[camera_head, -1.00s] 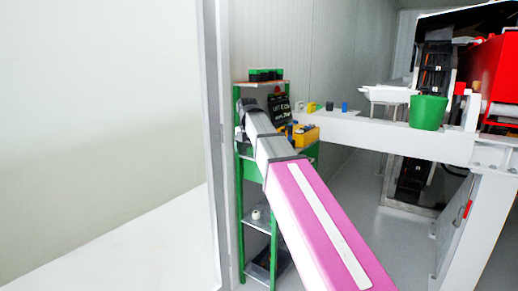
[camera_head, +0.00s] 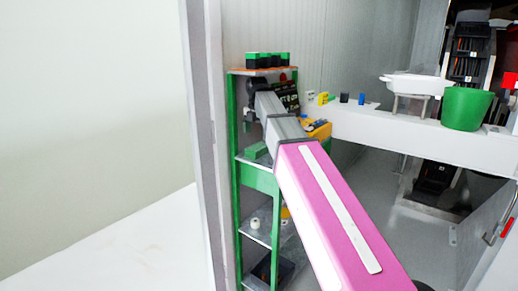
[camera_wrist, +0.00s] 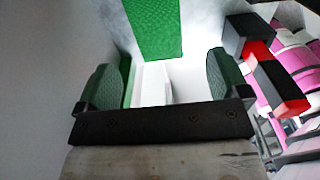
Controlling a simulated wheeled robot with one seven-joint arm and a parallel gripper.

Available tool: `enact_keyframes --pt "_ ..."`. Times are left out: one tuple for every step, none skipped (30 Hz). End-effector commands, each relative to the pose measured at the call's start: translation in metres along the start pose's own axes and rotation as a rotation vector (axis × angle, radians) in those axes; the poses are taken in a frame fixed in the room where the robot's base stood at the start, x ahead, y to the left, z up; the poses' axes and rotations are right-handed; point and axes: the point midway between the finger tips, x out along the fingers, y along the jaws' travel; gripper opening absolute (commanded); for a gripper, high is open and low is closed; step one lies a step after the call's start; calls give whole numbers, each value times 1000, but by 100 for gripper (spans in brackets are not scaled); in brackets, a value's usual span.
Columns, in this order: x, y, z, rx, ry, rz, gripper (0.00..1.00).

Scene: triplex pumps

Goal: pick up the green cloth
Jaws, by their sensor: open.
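My gripper (camera_wrist: 163,76) is open in the wrist view, with its two green-padded fingers apart and nothing held between them. A green, textured piece (camera_wrist: 154,28) lies ahead of the gap at the top of the wrist view, apart from the fingers; it may be the green cloth, but I cannot be sure. In the head view a small green folded or block-like thing (camera_head: 256,150) lies on a shelf, partly beside my arm, and it may be the cloth.
A green-framed shelf rack (camera_head: 236,205) has green-and-black boxes (camera_head: 268,60) on top and a yellow bin (camera_head: 319,130) at its right. A white beam (camera_head: 400,132) bears a green bucket (camera_head: 466,108). A red-and-black object (camera_wrist: 267,62) is close right in the wrist view.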

Motion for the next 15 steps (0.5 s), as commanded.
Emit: enact_keyframes --pt "0 0 0 0 0 0 94" --pt "1 0 0 0 0 0 94" --pt "3 0 0 0 0 0 94" --pt "5 0 0 0 0 0 94" --pt "8 0 0 0 1 -1 94" --pt "12 0 -1 0 1 -1 94" --pt "14 -1 -1 0 1 -1 94" --pt "17 -1 -1 0 1 -1 94" --pt "20 0 -1 0 1 -1 94" --pt "22 0 -1 0 1 -1 94" --pt "24 0 -1 0 1 -1 94" --pt "26 0 -1 0 0 0 94" --pt "28 0 -1 0 0 0 94" --pt "30 0 -1 0 0 0 94" --pt "33 0 -2 0 0 -1 94"
